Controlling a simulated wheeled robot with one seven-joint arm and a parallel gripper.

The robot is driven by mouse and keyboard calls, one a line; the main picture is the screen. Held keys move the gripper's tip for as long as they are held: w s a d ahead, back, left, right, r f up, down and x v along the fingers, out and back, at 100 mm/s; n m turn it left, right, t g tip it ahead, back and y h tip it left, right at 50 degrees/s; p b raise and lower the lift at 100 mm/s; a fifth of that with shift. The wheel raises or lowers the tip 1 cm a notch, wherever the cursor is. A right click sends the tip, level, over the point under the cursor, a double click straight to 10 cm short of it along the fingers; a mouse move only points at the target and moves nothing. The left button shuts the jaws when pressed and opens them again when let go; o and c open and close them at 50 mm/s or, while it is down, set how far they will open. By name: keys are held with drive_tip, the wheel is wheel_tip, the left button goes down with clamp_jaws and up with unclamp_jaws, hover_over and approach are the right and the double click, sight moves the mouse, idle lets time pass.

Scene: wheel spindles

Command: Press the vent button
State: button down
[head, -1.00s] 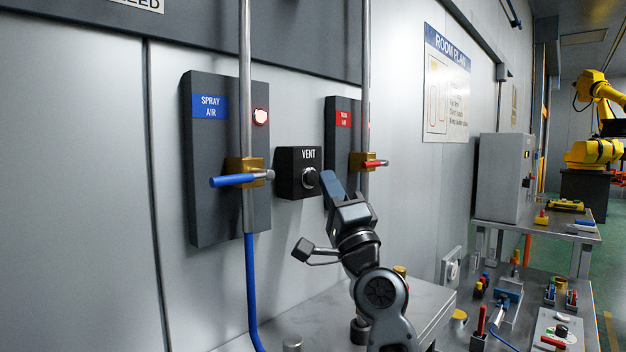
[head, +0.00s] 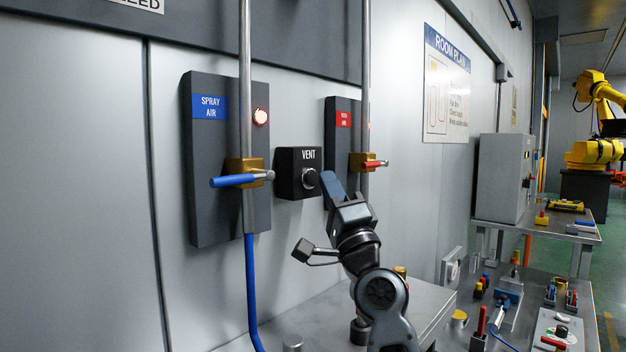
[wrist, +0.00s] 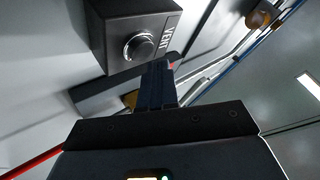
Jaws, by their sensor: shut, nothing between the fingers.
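The vent box (head: 287,174) is a black box on the wall with a white VENT label. Its round vent button (head: 310,178) is dark with a silvery ring and faces out from the wall. In the wrist view the button (wrist: 140,46) shows on the box (wrist: 107,50). My gripper (head: 328,176) is shut and empty, with its blue-grey fingertips close to the right of the button. In the wrist view its fingers (wrist: 157,68) point up to just below and right of the button. I cannot tell whether they touch it.
A second panel (head: 343,113) with a red-handled valve (head: 371,163) is right. Vertical pipes stand before both panels. A bench (head: 335,310) lies below.

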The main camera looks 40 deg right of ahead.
drive_tip(key=shift+w, duration=0.1)
idle(0.6)
drive_tip(key=shift+w, duration=0.3)
drive_tip(key=shift+w+b, duration=0.35)
idle(0.6)
drive_tip(key=shift+s, duration=0.75)
drive_tip(key=shift+s+p, duration=0.1)
drive_tip(key=shift+p, duration=0.2)
drive_tip(key=s+p, duration=0.1)
drive_tip(key=s, duration=0.3)
drive_tip(key=shift+s+d, duration=0.1)
drive_tip(key=shift+s, duration=0.3)
idle(0.7)
